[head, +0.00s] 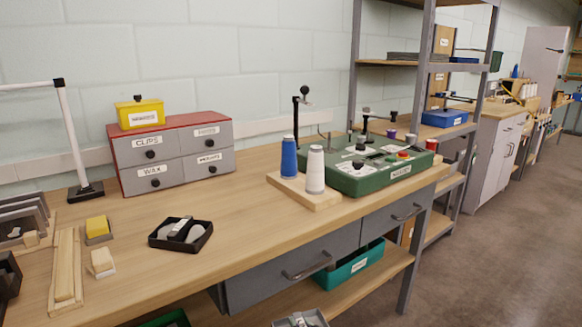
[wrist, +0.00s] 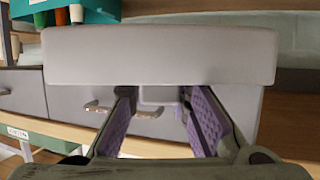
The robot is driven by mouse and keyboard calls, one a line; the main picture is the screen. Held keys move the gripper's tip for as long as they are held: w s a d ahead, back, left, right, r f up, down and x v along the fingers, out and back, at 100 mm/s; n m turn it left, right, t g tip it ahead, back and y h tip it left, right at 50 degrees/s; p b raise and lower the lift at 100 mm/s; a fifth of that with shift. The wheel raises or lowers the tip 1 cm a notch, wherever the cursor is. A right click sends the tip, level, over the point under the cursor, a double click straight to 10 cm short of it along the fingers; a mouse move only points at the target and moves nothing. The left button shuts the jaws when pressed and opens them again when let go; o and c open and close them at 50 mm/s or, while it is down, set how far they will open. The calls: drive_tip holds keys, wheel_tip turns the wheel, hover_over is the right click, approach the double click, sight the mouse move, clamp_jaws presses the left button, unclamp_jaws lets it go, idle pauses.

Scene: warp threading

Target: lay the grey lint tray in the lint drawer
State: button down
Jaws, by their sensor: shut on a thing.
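The grey lint tray (wrist: 160,55) fills the upper part of the wrist view as a plain light-grey slab at my fingertips. My gripper (wrist: 158,92) is shut on it, one purple-padded finger each side. The head view shows a left drawer (head: 265,285) and a right drawer (head: 385,222), both looking shut. No label on them is readable, so I cannot tell which is the lint drawer.
A wooden bench (head: 230,220) carries a grey drawer box (head: 175,160), a black tray (head: 180,235) and a green machine (head: 380,170) beside blue and white spools. A teal bin (head: 352,264) stands on the lower shelf. Open floor (head: 490,260) lies at right.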

drive_tip(key=w+a+f+m+h, duration=0.1)
drive_tip(key=f+m+h, duration=0.1)
drive_tip(key=f, duration=1)
drive_tip(key=w+a+f+m+t+h, duration=0.1)
drive_tip(key=w+f+m+h, duration=0.1)
drive_tip(key=f, duration=1.1)
drive_tip(key=shift+w+a+f+h, duration=0.15)
drive_tip(key=shift+a+f+h, duration=0.05)
drive_tip(key=shift+a+h, duration=0.15)
